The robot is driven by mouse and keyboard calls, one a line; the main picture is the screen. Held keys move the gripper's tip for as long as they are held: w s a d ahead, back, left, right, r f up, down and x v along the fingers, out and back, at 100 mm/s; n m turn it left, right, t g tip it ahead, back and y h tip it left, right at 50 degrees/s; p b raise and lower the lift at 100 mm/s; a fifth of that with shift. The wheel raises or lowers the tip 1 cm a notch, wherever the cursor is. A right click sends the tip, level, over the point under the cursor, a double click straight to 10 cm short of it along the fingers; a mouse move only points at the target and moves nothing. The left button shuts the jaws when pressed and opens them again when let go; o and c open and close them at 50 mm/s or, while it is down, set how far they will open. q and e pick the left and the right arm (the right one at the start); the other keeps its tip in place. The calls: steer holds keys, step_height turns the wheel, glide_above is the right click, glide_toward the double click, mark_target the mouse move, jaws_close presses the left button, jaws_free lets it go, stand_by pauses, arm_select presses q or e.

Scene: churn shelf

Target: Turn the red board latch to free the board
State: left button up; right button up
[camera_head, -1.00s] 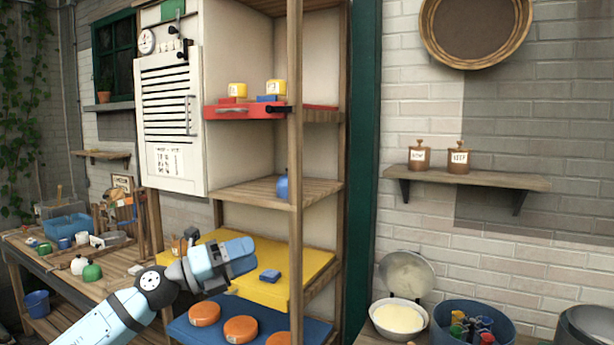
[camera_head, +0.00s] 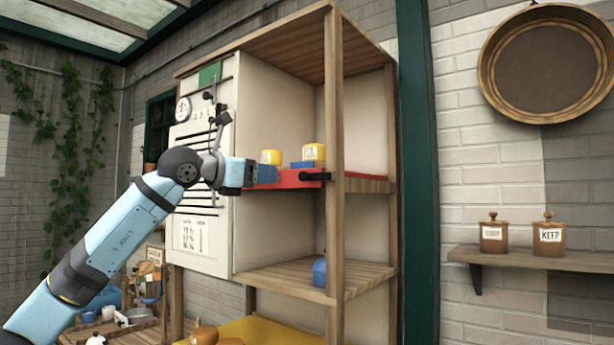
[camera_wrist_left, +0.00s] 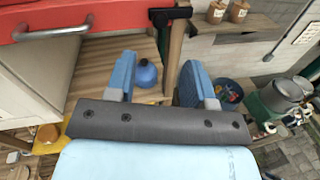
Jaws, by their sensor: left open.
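The red board (camera_head: 290,181) lies on the upper shelf of the wooden rack, and its front edge with a pale handle shows in the left wrist view (camera_wrist_left: 110,14). A black latch (camera_head: 314,177) sits at the board's right front corner by the wooden post; it also shows at the top of the left wrist view (camera_wrist_left: 170,15). My left gripper (camera_head: 248,173) is raised at the board's left front, partly covering it. Its blue fingers (camera_wrist_left: 157,75) are apart with nothing held between them, and the latch lies beyond the tips. My right gripper is not in view.
The upright wooden post (camera_head: 335,235) stands beside the latch. A blue round vessel (camera_head: 319,271) is on the shelf below. A white louvred cabinet (camera_head: 205,245) stands to the left.

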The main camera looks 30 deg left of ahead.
mark_target(301, 177)
arm_select(q)
steer(key=p+x, duration=0.2)
steer(key=x, duration=0.8)
steer(key=shift+w+p, duration=0.15)
steer(key=shift+p, duration=0.15)
steer(key=shift+w+d+f, duration=0.15)
steer(key=shift+w+d, duration=0.05)
steer(key=shift+w, duration=0.4)
steer(key=c, duration=0.8)
